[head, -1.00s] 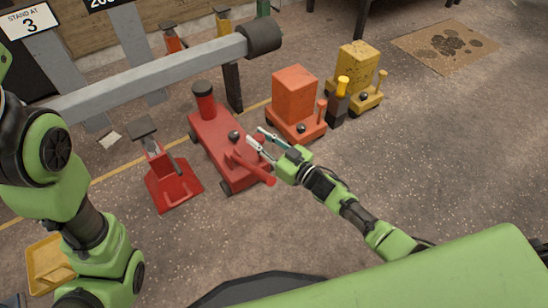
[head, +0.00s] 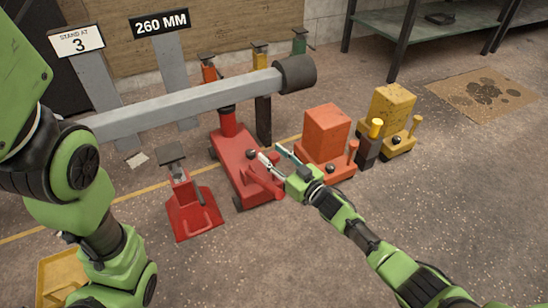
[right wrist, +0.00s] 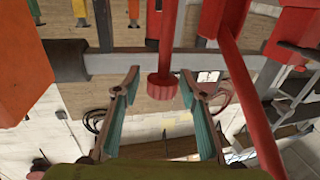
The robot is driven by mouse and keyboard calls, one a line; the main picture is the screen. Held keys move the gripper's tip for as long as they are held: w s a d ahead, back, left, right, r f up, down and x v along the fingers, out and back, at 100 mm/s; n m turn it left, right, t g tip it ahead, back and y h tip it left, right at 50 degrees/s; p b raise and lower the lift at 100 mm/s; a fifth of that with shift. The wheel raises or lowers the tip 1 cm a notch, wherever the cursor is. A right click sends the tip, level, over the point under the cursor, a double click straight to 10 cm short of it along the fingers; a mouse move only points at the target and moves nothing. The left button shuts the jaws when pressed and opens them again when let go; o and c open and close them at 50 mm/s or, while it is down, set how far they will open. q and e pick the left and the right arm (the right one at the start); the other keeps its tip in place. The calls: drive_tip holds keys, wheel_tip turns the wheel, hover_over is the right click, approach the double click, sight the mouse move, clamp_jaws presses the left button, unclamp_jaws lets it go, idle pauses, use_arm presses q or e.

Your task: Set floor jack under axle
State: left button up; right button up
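The red floor jack (head: 237,165) stands on the floor, its round post (head: 228,122) rising at the lower edge of the grey axle beam (head: 190,104). Whether post and beam touch is unclear. My right gripper (head: 271,153) is open above the jack's near end, by its red handle (head: 264,181). In the right wrist view, a ribbed red knob (right wrist: 163,87) on a rod is between the spread fingers (right wrist: 160,95), with no finger touching it. A long red bar (right wrist: 240,85) passes to the right. My left arm shows at left; its gripper is out of view.
A red jack stand (head: 194,212) is left of the jack. Orange (head: 325,132) and yellow (head: 391,108) block-shaped units and a yellow-capped black post (head: 370,145) are to the right. Signs read "STAND AT 3" (head: 76,41) and "260 MM" (head: 160,23).

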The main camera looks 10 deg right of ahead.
drive_tip(key=shift+s+f, duration=0.1)
drive_tip(key=v, duration=1.1)
drive_tip(key=shift+s, duration=0.4)
drive_tip(key=shift+d, duration=0.15)
